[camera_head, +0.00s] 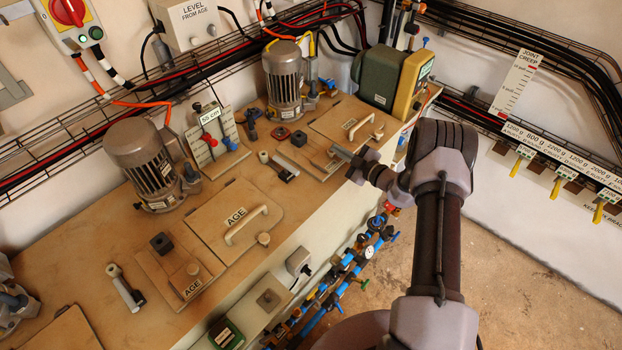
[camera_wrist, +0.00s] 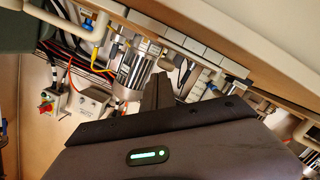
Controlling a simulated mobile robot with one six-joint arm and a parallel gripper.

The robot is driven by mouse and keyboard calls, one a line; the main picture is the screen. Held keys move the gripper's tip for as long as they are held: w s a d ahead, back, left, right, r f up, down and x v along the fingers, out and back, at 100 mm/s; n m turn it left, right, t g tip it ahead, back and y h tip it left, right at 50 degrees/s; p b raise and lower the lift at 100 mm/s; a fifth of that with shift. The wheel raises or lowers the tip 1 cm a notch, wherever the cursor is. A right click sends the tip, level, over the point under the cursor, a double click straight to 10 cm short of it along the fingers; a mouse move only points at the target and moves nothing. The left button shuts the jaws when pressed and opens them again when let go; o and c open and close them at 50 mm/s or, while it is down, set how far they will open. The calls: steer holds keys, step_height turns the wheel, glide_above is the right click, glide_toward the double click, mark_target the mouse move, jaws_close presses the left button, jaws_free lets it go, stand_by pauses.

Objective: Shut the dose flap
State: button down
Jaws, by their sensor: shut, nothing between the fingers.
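No label that I can read says dose.
Two motors (camera_head: 145,162) (camera_head: 284,80) stand along the back of the bench. A green and yellow box (camera_head: 392,78) stands at the far end. Blue valves and pipes (camera_head: 365,255) line the bench front. Open floor (camera_head: 510,265) lies to the right.

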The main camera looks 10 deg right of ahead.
steer(key=shift+f, duration=0.1)
stand_by(0.4)
steer(key=p+v, duration=0.3)
steer(key=v, duration=1.5)
steer(key=s+a+r+n+g+y+b, duration=0.25)
steer(key=a+r+n+g, duration=0.25)
steer(key=a+r+n, duration=0.45)
steer(key=s+a+r+n+g+y+b, duration=0.1)
steer(key=s+a+r+n+g+b, duration=0.3)
steer(key=a+n, duration=0.85)
steer(key=s+r+n+h+b, duration=0.1)
steer(key=s+r+n+h, duration=0.3)
steer(key=s+n, duration=0.5)
steer(key=s+r+n+h+b, duration=0.1)
steer(key=s+r+n+h, duration=0.3)
steer(key=n, duration=1.9)
steer(key=shift+s+t+h, duration=0.3)
steer(key=shift+s+h, duration=0.35)
steer(key=shift+s, duration=2.2)
steer(key=shift+a, duration=0.15)
